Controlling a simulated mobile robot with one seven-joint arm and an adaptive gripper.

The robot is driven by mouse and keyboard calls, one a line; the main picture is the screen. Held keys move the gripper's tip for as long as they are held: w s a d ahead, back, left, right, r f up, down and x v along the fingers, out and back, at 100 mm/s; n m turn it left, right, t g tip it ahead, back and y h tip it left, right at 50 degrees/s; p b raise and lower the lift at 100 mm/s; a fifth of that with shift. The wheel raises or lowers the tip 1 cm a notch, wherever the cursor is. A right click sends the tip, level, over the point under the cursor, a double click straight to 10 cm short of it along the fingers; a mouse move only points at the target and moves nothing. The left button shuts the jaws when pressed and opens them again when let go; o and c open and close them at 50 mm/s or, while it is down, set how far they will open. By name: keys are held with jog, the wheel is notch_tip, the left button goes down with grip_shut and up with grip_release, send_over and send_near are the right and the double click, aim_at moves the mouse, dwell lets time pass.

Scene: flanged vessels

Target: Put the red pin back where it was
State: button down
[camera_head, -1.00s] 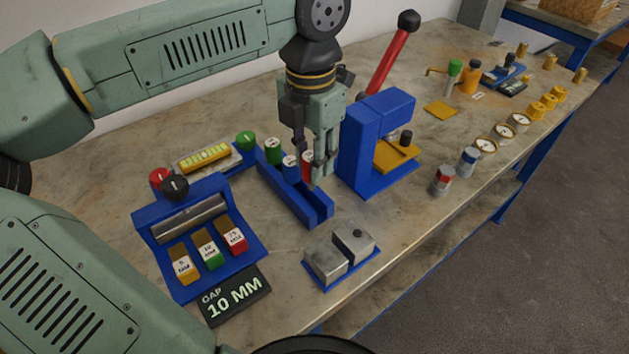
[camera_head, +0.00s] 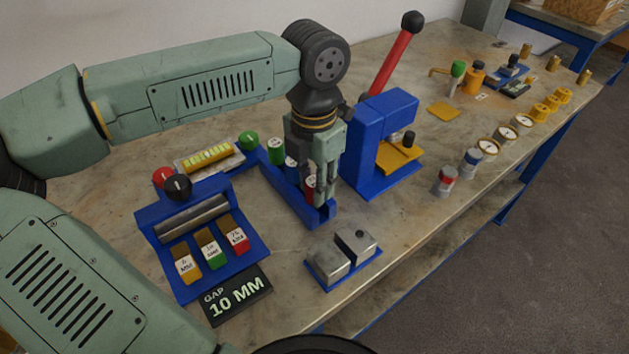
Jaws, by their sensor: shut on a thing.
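My gripper (camera_head: 319,196) points down over the near end of the blue channel rack (camera_head: 326,215), its fingers shut on the red pin (camera_head: 310,184). The red pin is upright, with a white top, and partly covered by the fingers. Its lower end is low at the rack's slot; I cannot tell whether it is fully seated. A blue pin (camera_head: 291,163) stands behind it in the rack, mostly hidden by my gripper. A green pin (camera_head: 276,150) stands at the rack's far end.
A blue press (camera_head: 372,150) with a red lever stands close on the right. Steel blocks (camera_head: 340,258) on a blue tray lie in front. A blue gap gauge (camera_head: 215,262) is at left. Red and blue banded cylinders (camera_head: 446,181) stand right of the press.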

jog(key=shift+f, duration=0.2)
jog(key=c, duration=1.3)
grip_release()
jog(key=shift+r, duration=0.1)
jog(key=shift+r+p, duration=0.55)
jog(key=shift+r, duration=0.25)
notch_tip(320, 180, up, 11)
jog(key=shift+r+b, duration=0.15)
jog(key=shift+b, duration=0.6)
